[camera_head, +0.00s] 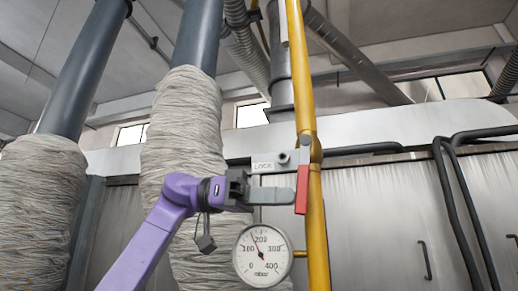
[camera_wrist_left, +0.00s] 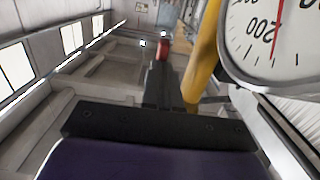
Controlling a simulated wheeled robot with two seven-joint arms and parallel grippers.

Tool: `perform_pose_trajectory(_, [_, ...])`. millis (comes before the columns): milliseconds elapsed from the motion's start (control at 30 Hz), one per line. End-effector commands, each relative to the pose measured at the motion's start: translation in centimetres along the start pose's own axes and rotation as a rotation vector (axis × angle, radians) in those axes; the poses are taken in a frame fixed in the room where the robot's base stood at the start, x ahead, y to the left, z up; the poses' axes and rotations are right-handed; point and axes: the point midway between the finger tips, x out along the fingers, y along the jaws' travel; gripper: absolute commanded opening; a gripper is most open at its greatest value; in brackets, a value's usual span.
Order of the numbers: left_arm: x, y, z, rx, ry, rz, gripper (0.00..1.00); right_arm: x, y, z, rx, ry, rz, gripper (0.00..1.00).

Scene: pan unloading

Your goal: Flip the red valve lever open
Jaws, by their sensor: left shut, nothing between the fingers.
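The red valve lever (camera_head: 302,189) hangs roughly vertical in front of the yellow pipe (camera_head: 320,235), below the valve body. My left gripper (camera_head: 288,195) comes in from the left with its fingers shut and nothing between them. Its fingertips are right beside the lever's left side in the head view; I cannot tell whether they touch. In the left wrist view the shut fingers (camera_wrist_left: 162,82) point toward the red lever (camera_wrist_left: 160,47), with the yellow pipe (camera_wrist_left: 204,52) to the right. My right gripper is not in view.
A grey LOCK plate (camera_head: 266,166) sits just above my gripper. A round pressure gauge (camera_head: 262,256) is below it, joined to the yellow pipe; it also looms close in the left wrist view (camera_wrist_left: 280,35). Wrapped thick pipes (camera_head: 182,130) stand behind my arm.

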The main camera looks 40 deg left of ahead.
Motion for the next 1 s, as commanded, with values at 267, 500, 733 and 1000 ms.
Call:
perform_pose_trajectory(267, [1.3,0.0,0.7,0.001,-0.003,-0.002,0.0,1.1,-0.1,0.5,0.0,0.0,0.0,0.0])
perform_pose_trajectory(500, [1.7,0.0,0.7,0.001,-0.003,-0.002,0.0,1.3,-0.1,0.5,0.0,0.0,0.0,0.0])
perform_pose_trajectory(733, [1.8,0.0,0.7,0.001,-0.004,-0.001,0.0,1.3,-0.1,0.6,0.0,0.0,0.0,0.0])
perform_pose_trajectory(1000, [1.6,0.0,0.7,0.001,-0.004,-0.001,0.0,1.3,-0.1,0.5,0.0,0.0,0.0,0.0])
